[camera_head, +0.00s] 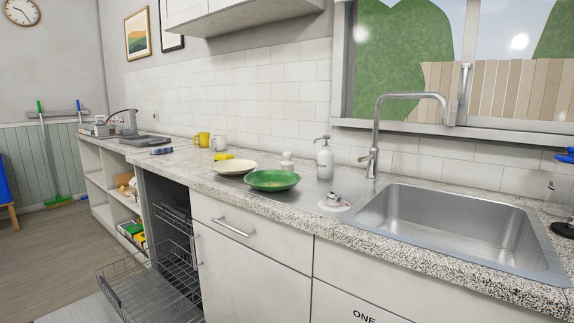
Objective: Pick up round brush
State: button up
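I cannot make out a round brush for certain. A small white round item with a grey metallic top (333,202) lies on the counter by the sink's left rim; it is too small to tell what it is. A white pump bottle (324,160) stands behind it. My gripper is not in view.
A green bowl (272,181) and a cream plate (234,168) are on the speckled counter (440,257). The steel sink (450,225) looks empty, with a tall faucet (375,130) behind it. A wire dishwasher rack (150,292) juts out at lower left.

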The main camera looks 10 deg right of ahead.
aim_at(287, 164)
jog(key=i+j, duration=0.25)
jog(key=i, duration=0.3)
jog(key=i+j+z, duration=0.1)
jog(key=i, duration=0.5)
jog(key=i+j, duration=0.4)
jog(key=i, duration=0.15)
jog(key=i+j+z, duration=0.1)
jog(key=i+j, duration=0.2)
jog(key=i, duration=0.3)
jog(key=i+j, duration=0.3)
jog(key=i, duration=0.25)
jog(key=z, duration=0.05)
